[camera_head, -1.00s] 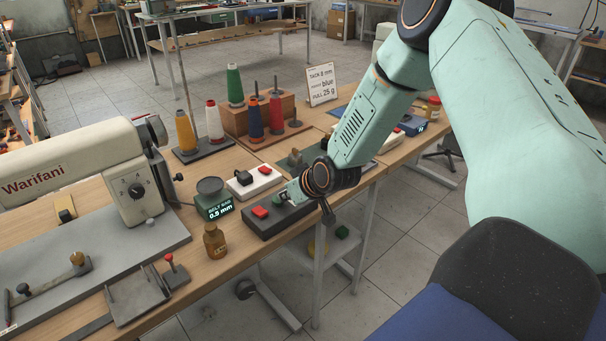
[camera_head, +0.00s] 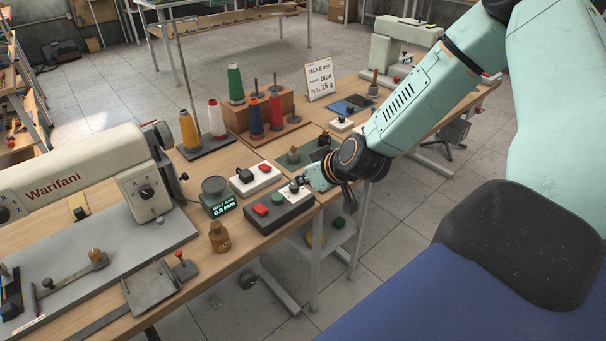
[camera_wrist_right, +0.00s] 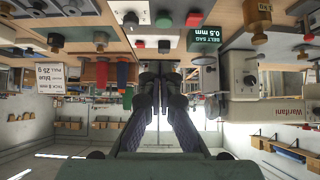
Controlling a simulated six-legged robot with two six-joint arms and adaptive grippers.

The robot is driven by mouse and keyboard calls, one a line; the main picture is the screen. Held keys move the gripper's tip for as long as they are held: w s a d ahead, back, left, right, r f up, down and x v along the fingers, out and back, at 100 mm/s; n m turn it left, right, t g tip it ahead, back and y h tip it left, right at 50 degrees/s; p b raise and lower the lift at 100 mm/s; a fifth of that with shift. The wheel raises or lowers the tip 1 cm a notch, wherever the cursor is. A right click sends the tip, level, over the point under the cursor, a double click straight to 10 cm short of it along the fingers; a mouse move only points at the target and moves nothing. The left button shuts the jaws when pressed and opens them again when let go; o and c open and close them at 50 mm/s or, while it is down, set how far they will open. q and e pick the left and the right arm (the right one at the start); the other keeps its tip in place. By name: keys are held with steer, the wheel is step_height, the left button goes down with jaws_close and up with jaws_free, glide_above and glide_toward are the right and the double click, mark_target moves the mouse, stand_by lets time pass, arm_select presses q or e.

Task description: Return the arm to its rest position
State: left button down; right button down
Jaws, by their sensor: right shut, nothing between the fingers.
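My right arm comes in from the upper right, and its wrist is over the front edge of the workbench (camera_head: 228,250). The right gripper (camera_head: 308,182) is small in the head view, beside the right end of a dark button box (camera_head: 265,224). It is shut and empty. I cannot tell whether it is clear of the box. In the wrist view, which is upside down, the dark fingers (camera_wrist_right: 162,72) are together. The box carries a red button (camera_head: 261,210), a green button (camera_head: 278,199) and a small dark knob. My left gripper is not in view.
Thread cones (camera_head: 236,84) and a sign (camera_head: 319,80) are behind. A sewing machine (camera_head: 85,160) is at left. Floor in front is open.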

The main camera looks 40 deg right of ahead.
steer(key=shift+w+f, duration=0.15)
steer(key=shift+w, duration=0.05)
steer(key=shift+s, duration=0.15)
steer(key=s+a+f+g+b, duration=0.3)
steer(key=s+a+f+b, duration=0.1)
steer(key=s+f, duration=0.5)
steer(key=s+a+f+g+b, duration=0.3)
steer(key=s+f, duration=0.6)
steer(key=s, duration=0.3)
steer(key=s+a+f+m+g+b, duration=0.1)
steer(key=s+a+f+g+b, duration=0.2)
steer(key=s+a+f, duration=0.3)
steer(key=s+f+b, duration=0.1)
steer(key=s+f, duration=0.2)
steer(key=s, duration=0.2)
steer(key=shift+s+b, duration=0.2)
steer(key=shift+b, duration=0.15)
steer(key=shift+a+h, duration=0.15)
steer(key=shift+h, duration=0.15)
